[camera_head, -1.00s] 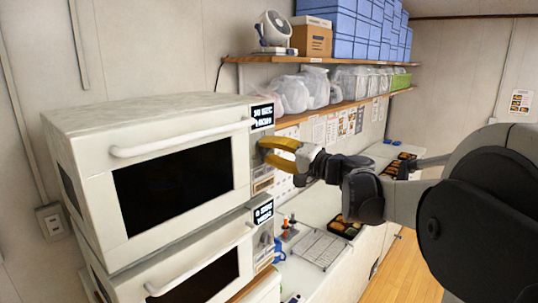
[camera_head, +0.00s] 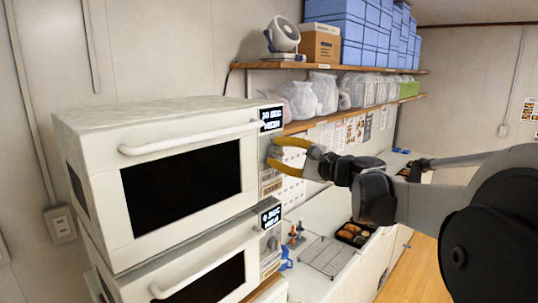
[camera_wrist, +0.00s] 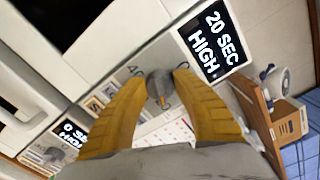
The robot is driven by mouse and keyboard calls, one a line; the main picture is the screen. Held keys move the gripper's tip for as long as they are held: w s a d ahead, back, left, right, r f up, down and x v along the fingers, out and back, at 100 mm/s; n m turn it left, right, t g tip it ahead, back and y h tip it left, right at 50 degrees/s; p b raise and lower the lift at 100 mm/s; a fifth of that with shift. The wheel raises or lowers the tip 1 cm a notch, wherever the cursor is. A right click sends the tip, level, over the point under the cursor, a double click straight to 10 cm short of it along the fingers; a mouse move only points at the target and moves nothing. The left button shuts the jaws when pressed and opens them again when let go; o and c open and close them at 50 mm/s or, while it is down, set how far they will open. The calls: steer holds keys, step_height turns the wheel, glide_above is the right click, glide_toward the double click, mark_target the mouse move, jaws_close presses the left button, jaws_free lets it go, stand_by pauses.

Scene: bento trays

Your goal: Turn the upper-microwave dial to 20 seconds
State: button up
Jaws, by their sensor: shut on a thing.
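The upper microwave (camera_head: 100,140) is white with a dark window and a long handle. Its display (camera_head: 271,118) is at the top right of the front; in the wrist view the display (camera_wrist: 211,41) reads 20 SEC HIGH. Below it, the grey round dial (camera_wrist: 159,84) with an orange pointer mark sits between the yellow fingers of my gripper (camera_wrist: 160,80). The fingers are shut on the dial from both sides. In the head view my gripper (camera_head: 276,157) reaches the control panel from the right, and the dial is mostly hidden there.
A second microwave (camera_head: 185,262) stands directly below, with its own display (camera_head: 270,216). A shelf (camera_head: 310,126) with bags runs along the wall behind my gripper. A counter (camera_head: 315,220) with a wire rack (camera_head: 327,256) and food tray (camera_head: 354,234) lies below my arm.

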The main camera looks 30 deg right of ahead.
steer(key=shift+r+m, duration=0.1)
steer(key=shift+m, duration=0.4)
steer(key=o, duration=1.2)
steer(key=shift+w, duration=0.1)
steer(key=v, duration=1.2)
